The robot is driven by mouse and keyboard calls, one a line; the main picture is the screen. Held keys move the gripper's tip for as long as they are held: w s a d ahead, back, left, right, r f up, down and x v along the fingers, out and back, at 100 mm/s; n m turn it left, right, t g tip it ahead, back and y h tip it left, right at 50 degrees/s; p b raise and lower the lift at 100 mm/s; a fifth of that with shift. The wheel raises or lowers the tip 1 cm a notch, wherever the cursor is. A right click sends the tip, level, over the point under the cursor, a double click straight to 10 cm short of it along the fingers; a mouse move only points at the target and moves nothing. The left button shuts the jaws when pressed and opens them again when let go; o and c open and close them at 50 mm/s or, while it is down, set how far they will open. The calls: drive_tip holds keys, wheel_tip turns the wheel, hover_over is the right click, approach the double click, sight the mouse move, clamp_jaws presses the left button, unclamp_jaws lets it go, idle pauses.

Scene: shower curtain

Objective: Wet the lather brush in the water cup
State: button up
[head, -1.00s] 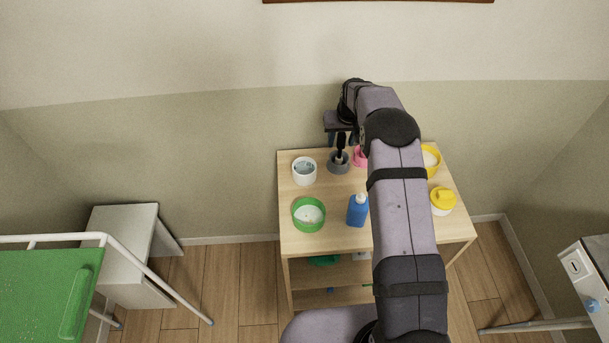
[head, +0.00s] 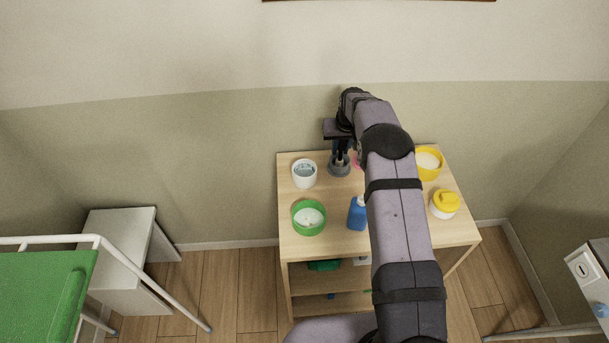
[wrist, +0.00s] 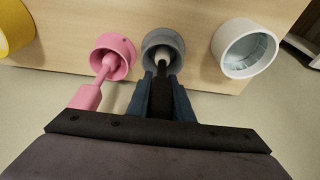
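The lather brush (wrist: 161,98) has a dark handle and a pale head that sits inside a small grey cup (wrist: 178,42). That grey cup also shows at the back of the table in the head view (head: 339,171). My gripper (wrist: 161,80) has its blue fingers close against both sides of the handle, with the brush still in the grey cup. The water cup is white, with clear bluish water inside; it stands left of the grey cup in the head view (head: 304,181) and right of it in the wrist view (wrist: 236,66).
A pink brush (wrist: 88,93) stands in a pink cup (wrist: 122,45) beside the grey one. A green bowl (head: 297,227), blue bottle (head: 356,214), yellow bowl (head: 437,172) and yellow-lidded jar (head: 444,204) share the wooden table (head: 330,240). My arm hides part of it.

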drive_tip(key=shift+r, duration=0.15)
clamp_jaws()
drive_tip(key=shift+r+p, duration=1.7)
drive_tip(key=shift+r, duration=1.2)
drive_tip(key=shift+f, duration=0.1)
drive_tip(key=s+a+r+p, duration=0.2)
drive_tip(key=a, duration=0.4)
drive_tip(key=s+a+r+p, duration=0.2)
drive_tip(key=a+p, duration=0.1)
drive_tip(key=a, duration=0.3)
drive_tip(key=shift+r, duration=0.35)
